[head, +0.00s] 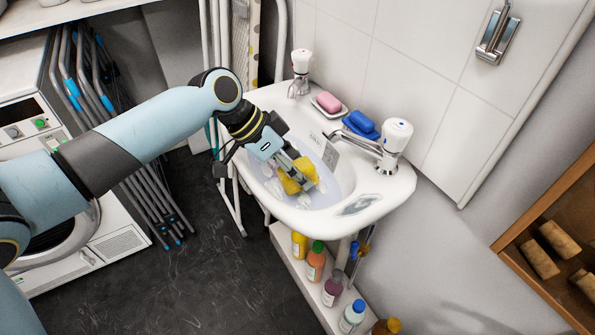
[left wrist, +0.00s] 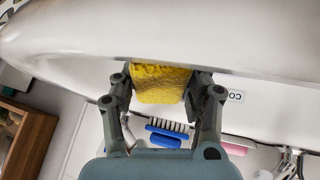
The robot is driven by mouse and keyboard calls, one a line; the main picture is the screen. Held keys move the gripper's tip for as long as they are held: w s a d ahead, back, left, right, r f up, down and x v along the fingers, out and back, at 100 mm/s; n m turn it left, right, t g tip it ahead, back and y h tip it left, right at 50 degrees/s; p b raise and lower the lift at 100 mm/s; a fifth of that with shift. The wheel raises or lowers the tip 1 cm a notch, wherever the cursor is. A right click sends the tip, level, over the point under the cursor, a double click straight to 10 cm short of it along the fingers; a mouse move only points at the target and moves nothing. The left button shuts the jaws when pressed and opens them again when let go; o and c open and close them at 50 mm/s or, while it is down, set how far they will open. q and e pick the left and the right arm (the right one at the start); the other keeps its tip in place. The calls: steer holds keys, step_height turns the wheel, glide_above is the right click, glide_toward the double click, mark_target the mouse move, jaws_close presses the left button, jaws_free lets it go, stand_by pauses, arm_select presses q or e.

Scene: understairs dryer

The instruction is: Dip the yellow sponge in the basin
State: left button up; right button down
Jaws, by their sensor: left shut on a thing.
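The yellow sponge (head: 298,175) is between the fingers of my left gripper (head: 292,172) in the head view, low inside the white basin (head: 387,190). The basin holds pale bluish water with whitish foam patches. The left wrist view shows the sponge (left wrist: 161,84) squeezed between both fingertips of the left gripper (left wrist: 162,95). The gripper reaches in over the basin's left rim and tilts downward. I cannot tell how deep the sponge sits in the water. My right gripper is not in view.
Two taps, a chrome one (head: 380,146) at right and another (head: 300,73) at the back, stand on the basin. A pink soap (head: 328,102) and a blue brush (head: 360,124) lie on its back ledge. Several bottles (head: 315,261) stand below. A washing machine (head: 110,235) and folded drying rack are at left.

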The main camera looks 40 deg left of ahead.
arm_select(q)
step_height(320, 180, up, 6)
steer(key=p, duration=0.4)
steer(key=shift+f+p, duration=0.15)
steer(key=shift+p, duration=0.25)
step_height(320, 180, up, 5)
steer(key=p, duration=0.5)
steer(key=shift+r, duration=0.2)
stand_by(0.8)
stand_by(0.5)
step_height(320, 180, up, 4)
steer(key=p, duration=0.4)
glide_above(297, 166)
